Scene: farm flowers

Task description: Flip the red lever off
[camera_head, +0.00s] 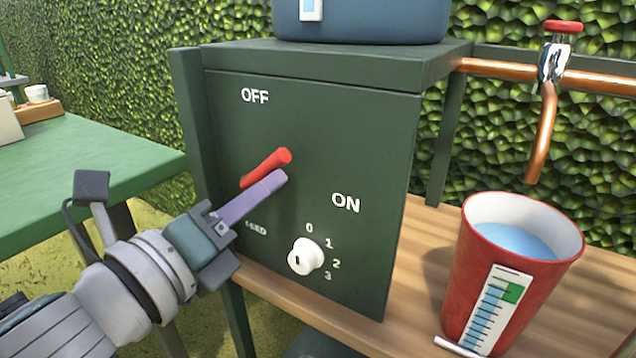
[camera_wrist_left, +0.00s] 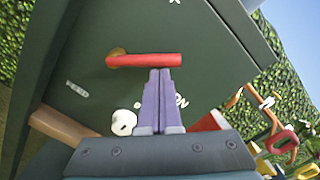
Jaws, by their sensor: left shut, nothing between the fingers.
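The red lever (camera_head: 266,167) juts out from the front of a dark green box (camera_head: 320,110). Its free end lies between the white OFF label at upper left and the ON label at lower right. My left gripper (camera_head: 280,177) is shut and empty, its purple fingertips just below the lever's free end. In the left wrist view the lever (camera_wrist_left: 145,60) lies across the picture, and the shut fingertips (camera_wrist_left: 160,72) meet its lower edge. I cannot tell whether they touch. My right gripper is not in view.
A white dial (camera_head: 306,257) numbered 0 to 3 sits below the lever. A red bucket of water (camera_head: 470,240) stands right on the wooden bench (camera_head: 425,262), near a copper tap (camera_head: 545,120). A blue container (camera_head: 375,20) tops the box. A green table (camera_head: 100,165) is at left.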

